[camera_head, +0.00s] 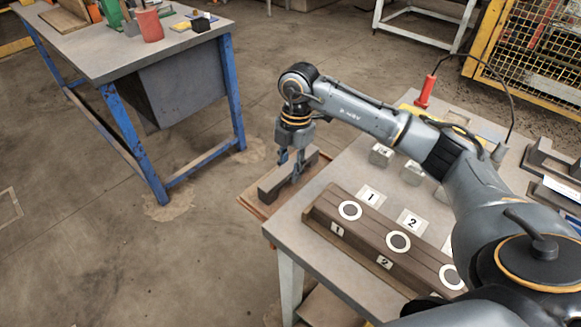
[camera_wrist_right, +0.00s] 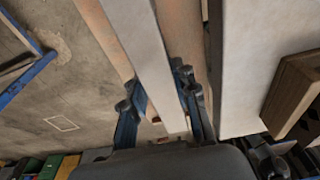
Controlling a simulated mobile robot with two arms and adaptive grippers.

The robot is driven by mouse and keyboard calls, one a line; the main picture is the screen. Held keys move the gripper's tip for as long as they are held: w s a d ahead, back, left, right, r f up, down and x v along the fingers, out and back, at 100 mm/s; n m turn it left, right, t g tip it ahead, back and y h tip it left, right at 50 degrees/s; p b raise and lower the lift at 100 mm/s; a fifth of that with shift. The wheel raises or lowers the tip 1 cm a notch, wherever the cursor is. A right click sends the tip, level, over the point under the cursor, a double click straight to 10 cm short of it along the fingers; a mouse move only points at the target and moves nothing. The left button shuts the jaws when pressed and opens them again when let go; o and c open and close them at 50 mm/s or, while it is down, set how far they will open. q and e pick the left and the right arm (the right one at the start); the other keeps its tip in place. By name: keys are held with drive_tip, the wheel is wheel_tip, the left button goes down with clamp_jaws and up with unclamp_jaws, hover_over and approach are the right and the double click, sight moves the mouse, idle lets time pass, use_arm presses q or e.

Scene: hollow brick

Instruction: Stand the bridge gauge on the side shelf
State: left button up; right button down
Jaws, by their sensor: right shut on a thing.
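My right gripper (camera_head: 291,163) is shut on the grey bar-shaped bridge gauge (camera_head: 275,184), and its fingers point down. The gauge is lengthwise over the side shelf (camera_head: 249,206), a low brown wooden board beside the grey table. I cannot tell for sure whether its underside touches the board. In the right wrist view the gauge (camera_wrist_right: 143,45) runs between the two blue-and-black fingers (camera_wrist_right: 160,104), with the brown shelf (camera_wrist_right: 102,35) showing on both sides of it. My left gripper is not in view.
The grey table (camera_head: 290,229) carries a long brown block (camera_head: 371,240) with white rings and number labels, clear blocks (camera_head: 381,155), a red-handled tool (camera_head: 426,91) and a grey bracket (camera_head: 547,160). A blue-legged workbench (camera_head: 150,45) stands left, with open floor between.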

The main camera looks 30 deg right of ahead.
drive_tip(key=c, duration=1)
unclamp_jaws()
drive_tip(key=shift+c, duration=0.2)
wheel_tip(320, 180, up, 12)
drive_tip(key=d, duration=0.1)
drive_tip(key=shift+w+d, duration=0.15)
drive_tip(key=shift+w, duration=0.1)
